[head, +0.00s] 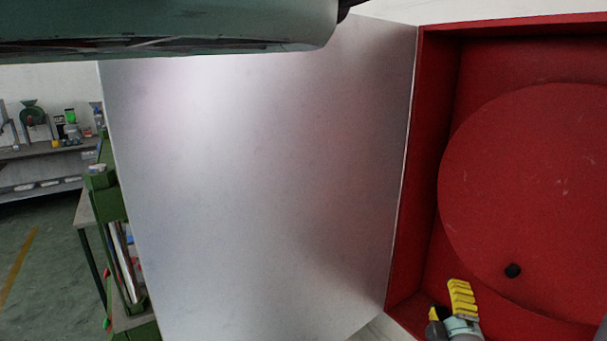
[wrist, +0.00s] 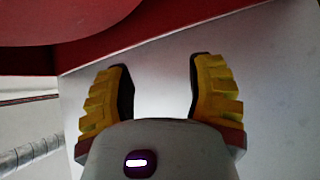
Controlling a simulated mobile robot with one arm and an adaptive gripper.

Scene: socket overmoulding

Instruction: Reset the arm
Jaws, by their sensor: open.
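My gripper (head: 453,306) shows at the bottom right of the head view, with its yellow ribbed fingers in front of the lower part of a red housing (head: 428,180). In the wrist view my gripper (wrist: 160,88) has its two yellow fingers spread wide apart, with nothing between them. Behind the fingers in the wrist view lies a pale grey surface (wrist: 270,60), with red parts (wrist: 190,25) above it. Most of my arm is out of the head view.
A large grey metal panel (head: 260,190) stands left of the red housing. Green machinery (head: 112,205) stands left of the panel. A shelf with equipment (head: 45,150) is farther back.

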